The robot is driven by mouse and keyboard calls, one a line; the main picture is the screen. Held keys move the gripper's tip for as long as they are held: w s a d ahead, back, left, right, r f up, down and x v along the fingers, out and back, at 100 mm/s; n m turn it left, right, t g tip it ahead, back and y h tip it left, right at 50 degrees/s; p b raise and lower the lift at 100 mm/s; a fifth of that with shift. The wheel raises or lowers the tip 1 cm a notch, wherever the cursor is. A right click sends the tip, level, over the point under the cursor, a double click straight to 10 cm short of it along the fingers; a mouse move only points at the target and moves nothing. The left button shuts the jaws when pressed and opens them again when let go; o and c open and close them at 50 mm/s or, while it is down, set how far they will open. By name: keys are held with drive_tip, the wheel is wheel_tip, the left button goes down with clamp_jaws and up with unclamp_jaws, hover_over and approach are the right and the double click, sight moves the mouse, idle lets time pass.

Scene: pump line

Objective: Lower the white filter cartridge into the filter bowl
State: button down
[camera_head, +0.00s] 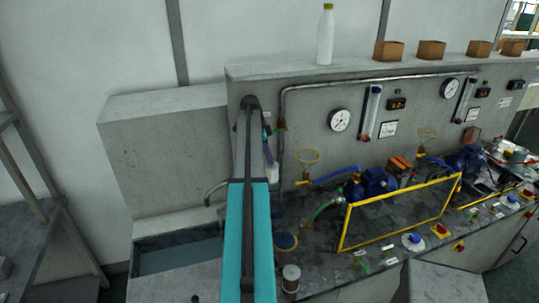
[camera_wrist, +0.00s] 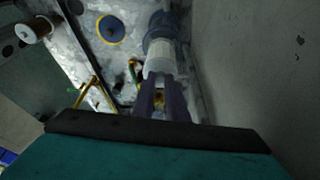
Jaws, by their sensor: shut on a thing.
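My gripper (camera_wrist: 163,92) is shut on the white filter cartridge (camera_wrist: 160,66), which points away from the wrist camera. In the head view the cartridge (camera_head: 272,174) hangs below the gripper's dark purple fingers (camera_head: 267,148), just right of my teal arm. A bluish, cup-like part (camera_wrist: 158,38), probably the filter bowl, shows straight beyond the cartridge's far end in the wrist view. I cannot tell whether the cartridge's end is inside it or still above it. In the head view my arm hides much of this spot.
A blue disc with a yellow rim (camera_head: 285,242) and a white-topped jar (camera_head: 291,273) stand on the bench near my arm. A grey wall (camera_wrist: 255,70) is close at right in the wrist view. A sink (camera_head: 178,255) lies left.

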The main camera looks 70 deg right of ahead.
drive_tip(key=shift+f, duration=0.55)
drive_tip(key=shift+f+b, duration=3.25)
drive_tip(key=shift+f, duration=3)
drive_tip(key=c, duration=1.7)
unclamp_jaws()
drive_tip(key=shift+c, duration=0.5)
drive_tip(key=shift+r, duration=0.1)
drive_tip(key=shift+c, duration=0.6)
